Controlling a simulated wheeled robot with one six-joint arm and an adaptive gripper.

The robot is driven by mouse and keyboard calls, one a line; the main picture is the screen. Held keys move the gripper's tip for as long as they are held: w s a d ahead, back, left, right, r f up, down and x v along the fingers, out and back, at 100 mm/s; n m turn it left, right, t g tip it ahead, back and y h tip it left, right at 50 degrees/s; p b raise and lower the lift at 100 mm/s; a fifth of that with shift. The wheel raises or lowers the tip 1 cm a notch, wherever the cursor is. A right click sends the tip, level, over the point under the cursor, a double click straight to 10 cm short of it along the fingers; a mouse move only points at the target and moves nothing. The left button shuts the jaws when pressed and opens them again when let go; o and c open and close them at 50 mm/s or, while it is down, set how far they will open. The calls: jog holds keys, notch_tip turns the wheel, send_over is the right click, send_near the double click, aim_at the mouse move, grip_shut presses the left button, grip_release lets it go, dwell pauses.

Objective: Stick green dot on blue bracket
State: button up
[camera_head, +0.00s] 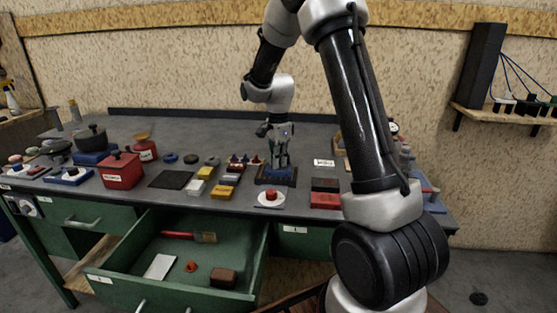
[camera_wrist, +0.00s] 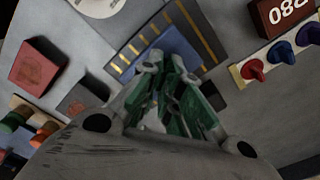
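The blue bracket (camera_head: 284,172) stands near the front edge of the workbench, on a dark striped base. In the wrist view the blue bracket (camera_wrist: 184,48) lies just beyond my fingertips, between yellow-striped strips. My gripper (camera_head: 278,164) points down at the bracket, very close above it; whether it touches cannot be told. In the wrist view my gripper (camera_wrist: 167,70) shows its fingertips close together, with green surfaces along the fingers' inner sides. I cannot make out a separate green dot, and whether something thin is between the fingers is unclear.
A white disc with a red button (camera_head: 270,198) stands in front of the bracket. Red blocks (camera_head: 324,201) lie to the right, small coloured pegs (camera_head: 244,161) and yellow blocks to the left. An open green drawer (camera_head: 147,240) juts out below the bench.

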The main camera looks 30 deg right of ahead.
jog(key=o, duration=0.5)
notch_tip(320, 180, up, 12)
jog(key=s+r+n+t, duration=0.1)
jog(key=s+r+n, duration=0.1)
jog(key=s+n, duration=0.4)
jog(key=s+r+n+t, duration=0.2)
jog(key=s+n, duration=0.4)
jog(key=s, duration=0.9)
jog(key=s+r+n+t, duration=0.1)
jog(key=s+r+n, duration=0.1)
jog(key=s+n, duration=0.4)
jog(key=shift+s+a+r, duration=0.1)
jog(key=shift+s+a, duration=0.1)
jog(key=shift+s, duration=0.95)
jog(key=shift+s+a+r, duration=0.1)
jog(key=shift+s+a, duration=0.05)
jog(key=shift+s, duration=0.95)
